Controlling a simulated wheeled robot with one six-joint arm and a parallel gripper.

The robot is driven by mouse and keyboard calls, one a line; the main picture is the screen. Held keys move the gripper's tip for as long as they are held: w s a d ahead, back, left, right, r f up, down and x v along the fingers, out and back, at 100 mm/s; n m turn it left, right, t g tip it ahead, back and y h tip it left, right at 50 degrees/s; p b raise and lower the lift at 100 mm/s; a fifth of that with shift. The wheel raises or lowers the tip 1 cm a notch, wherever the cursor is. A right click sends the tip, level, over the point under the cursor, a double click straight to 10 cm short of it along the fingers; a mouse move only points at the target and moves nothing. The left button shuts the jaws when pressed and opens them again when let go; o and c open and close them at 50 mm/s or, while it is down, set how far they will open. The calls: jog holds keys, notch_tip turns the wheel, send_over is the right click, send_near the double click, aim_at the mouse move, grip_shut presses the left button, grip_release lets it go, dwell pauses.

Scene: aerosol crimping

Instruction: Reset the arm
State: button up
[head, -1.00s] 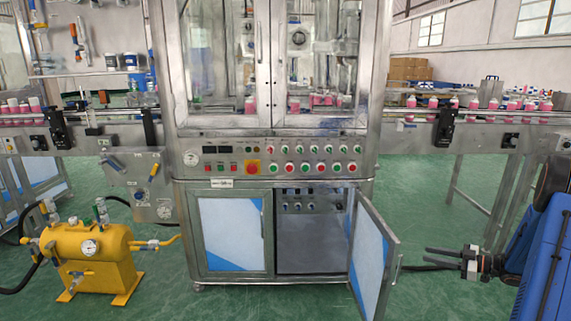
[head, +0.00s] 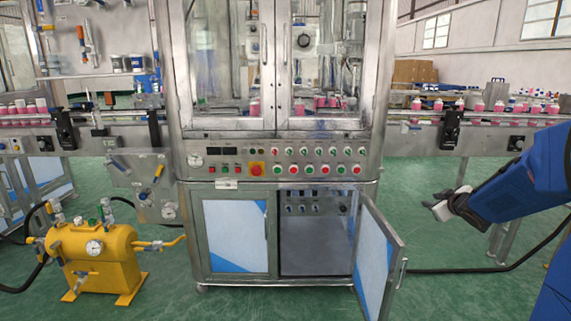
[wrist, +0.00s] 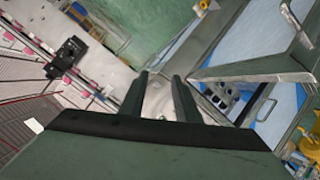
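My gripper (head: 440,205) is at the right in the head view, in front of the right conveyor's leg and to the right of the open cabinet door. In the wrist view my gripper (wrist: 158,90) shows two dark fingers with a gap between them and nothing held. My blue arm reaches in from the right edge. The crimping machine's lower cabinet (head: 234,234) has its right door (head: 375,254) swung open, showing an inner panel with several knobs. My gripper is apart from the door.
A yellow tank (head: 95,254) with gauges stands on the floor at the left. The right conveyor (head: 470,118) carries several pink bottles. A black hose (head: 465,270) lies on the green floor at the right.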

jog(key=s+a+r+m+g+h, duration=0.2)
jog(key=s+a, duration=0.2)
jog(key=s, duration=0.5)
jog(key=s+a+r+m+g+h, duration=0.1)
jog(key=s+a+r+m, duration=0.2)
jog(key=s, duration=0.6)
jog(key=s+a+f+g+y, duration=0.1)
jog(key=s+a+f, duration=0.2)
jog(key=s, duration=0.6)
jog(key=s+a+f+g+y, duration=0.1)
jog(key=s+a+f+g, duration=0.1)
jog(key=s+a, duration=0.4)
jog(key=s+a+f+m+g+y, duration=0.1)
jog(key=s+a, duration=0.4)
jog(key=s, duration=0.6)
notch_tip(320, 180, down, 3)
jog(key=shift+s+a+r+g+y, duration=0.15)
jog(key=shift+s+a+g+y, duration=0.2)
jog(key=shift+g+y, duration=0.25)
jog(key=shift+w+d, duration=0.15)
